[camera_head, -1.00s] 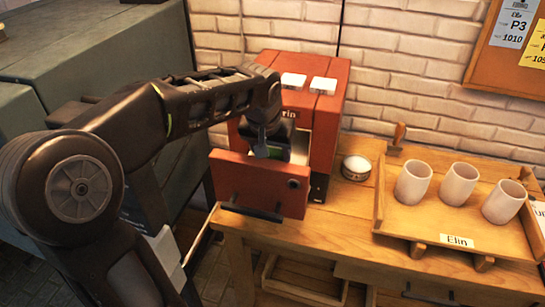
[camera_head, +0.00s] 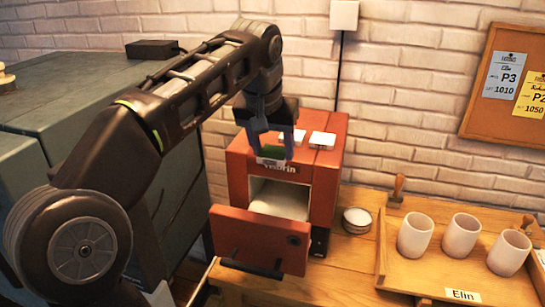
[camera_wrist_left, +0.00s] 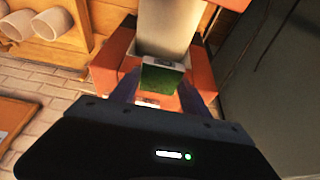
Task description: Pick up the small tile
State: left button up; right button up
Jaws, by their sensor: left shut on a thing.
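A small tile (camera_head: 271,151), green on one face, is between the fingers of my left gripper (camera_head: 268,155) in the head view. The left gripper is shut on it and holds it up in front of the red kiln's upper front. In the left wrist view the tile (camera_wrist_left: 161,80) shows its green face and a pale edge between the two fingers. Part of the tile is hidden by the fingers. My right gripper is not in view.
The red kiln (camera_head: 328,165) stands open, its door (camera_head: 255,242) folded down in front. Two white blocks (camera_head: 322,140) lie on its top. To the right are a small round tin (camera_head: 357,219) and a wooden tray (camera_head: 400,275) with three pale cups (camera_head: 415,235).

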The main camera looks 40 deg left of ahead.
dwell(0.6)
pick_arm(q)
jog(key=shift+w+d+r, duration=0.15)
jog(key=shift+d+r, duration=0.1)
jog(key=shift+d, duration=0.2)
jog(key=shift+w+d+r+m+p, duration=0.15)
jog(key=shift+d+m+p, duration=0.05)
jog(key=shift+d, duration=0.25)
jog(key=shift+w+d+r+m+p, duration=0.15)
jog(key=shift+d+m, duration=0.05)
jog(key=shift+d, duration=0.25)
jog(key=shift+w+d, duration=0.2)
jog(key=shift+d, duration=0.05)
